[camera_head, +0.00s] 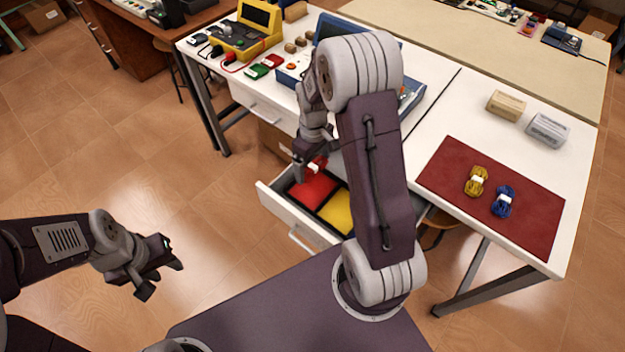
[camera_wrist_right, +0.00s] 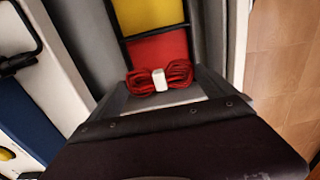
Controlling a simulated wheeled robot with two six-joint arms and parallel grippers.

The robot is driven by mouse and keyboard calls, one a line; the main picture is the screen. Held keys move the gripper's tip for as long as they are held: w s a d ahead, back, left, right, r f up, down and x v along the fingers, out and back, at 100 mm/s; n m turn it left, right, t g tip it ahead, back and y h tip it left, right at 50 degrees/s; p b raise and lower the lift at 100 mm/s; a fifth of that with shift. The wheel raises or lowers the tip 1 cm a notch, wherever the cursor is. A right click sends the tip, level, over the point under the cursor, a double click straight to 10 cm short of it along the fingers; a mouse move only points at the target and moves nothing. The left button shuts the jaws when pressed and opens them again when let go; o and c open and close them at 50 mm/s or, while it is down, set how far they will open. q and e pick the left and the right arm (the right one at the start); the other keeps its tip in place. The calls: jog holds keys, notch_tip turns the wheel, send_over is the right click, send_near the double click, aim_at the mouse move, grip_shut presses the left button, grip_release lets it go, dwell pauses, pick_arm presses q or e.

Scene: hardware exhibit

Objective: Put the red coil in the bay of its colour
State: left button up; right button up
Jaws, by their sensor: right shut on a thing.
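My right gripper (camera_head: 309,170) is above the open drawer (camera_head: 272,199), over the red bay (camera_head: 313,188). It is shut on the red coil (camera_wrist_right: 172,80), which has a white band. In the head view only a small part of the coil shows by the fingers. In the wrist view the coil is in front of the red bay (camera_wrist_right: 158,48), with the yellow bay (camera_wrist_right: 152,13) beyond it. I cannot tell the coil's exact height over the bay. The yellow bay also shows in the head view (camera_head: 338,211). My left gripper (camera_head: 162,279) is open and empty, above the floor.
A yellow coil (camera_head: 477,181) and a blue coil (camera_head: 504,201) lie on a dark red mat (camera_head: 450,168) on the white table. Two small blocks stand behind the mat. Instruments and leads crowd the table's left part. My right arm hides part of the drawer.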

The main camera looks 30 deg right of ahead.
jog(key=b, duration=0.1)
send_over(313, 189)
notch_tip(313, 189, down, 6)
jog(key=shift+r, duration=0.25)
jog(key=shift+w+d+f, duration=0.1)
jog(key=shift+f, duration=0.3)
notch_tip(313, 189, down, 3)
jog(key=shift+f+b, duration=0.15)
jog(key=shift+b, duration=0.35)
jog(key=shift+f, duration=0.2)
jog(key=shift+f, duration=0.15)
